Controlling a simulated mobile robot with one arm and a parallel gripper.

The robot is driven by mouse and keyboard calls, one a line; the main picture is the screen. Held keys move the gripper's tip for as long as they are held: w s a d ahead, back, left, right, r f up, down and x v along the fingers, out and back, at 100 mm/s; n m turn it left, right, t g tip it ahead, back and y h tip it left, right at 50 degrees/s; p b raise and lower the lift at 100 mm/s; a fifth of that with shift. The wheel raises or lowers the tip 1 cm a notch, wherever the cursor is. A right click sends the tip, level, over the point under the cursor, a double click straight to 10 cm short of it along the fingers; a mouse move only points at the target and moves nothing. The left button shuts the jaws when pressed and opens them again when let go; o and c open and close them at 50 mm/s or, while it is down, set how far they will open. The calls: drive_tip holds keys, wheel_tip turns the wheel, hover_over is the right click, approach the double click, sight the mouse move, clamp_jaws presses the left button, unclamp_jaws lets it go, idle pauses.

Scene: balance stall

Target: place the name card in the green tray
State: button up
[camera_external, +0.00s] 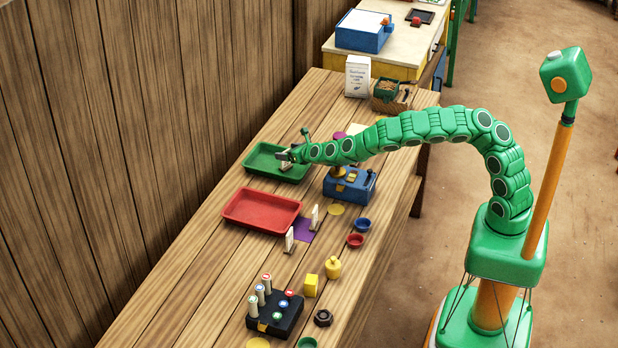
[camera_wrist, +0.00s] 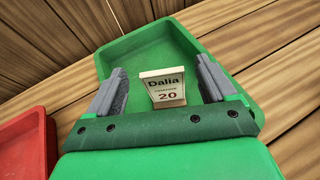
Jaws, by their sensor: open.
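The name card (camera_wrist: 162,86), cream with "Dalia" and "20" on it, stands in the green tray (camera_wrist: 155,48) in the wrist view. In the external view the green tray (camera_external: 262,158) lies on the wooden table, left of my arm's end. The card (camera_external: 286,165) shows there as a small pale shape under my gripper (camera_external: 287,156). My gripper (camera_wrist: 160,75) is open, with a grey finger on each side of the card. Gaps show between the card and both fingers.
A red tray (camera_external: 262,210) lies just nearer than the green one. Two small pale cards (camera_external: 289,239) (camera_external: 314,216) stand beside it near a purple patch. A blue box (camera_external: 350,186) is right of the green tray. The table's left front is clear.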

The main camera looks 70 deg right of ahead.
drive_tip(key=v, duration=0.8)
idle(0.5)
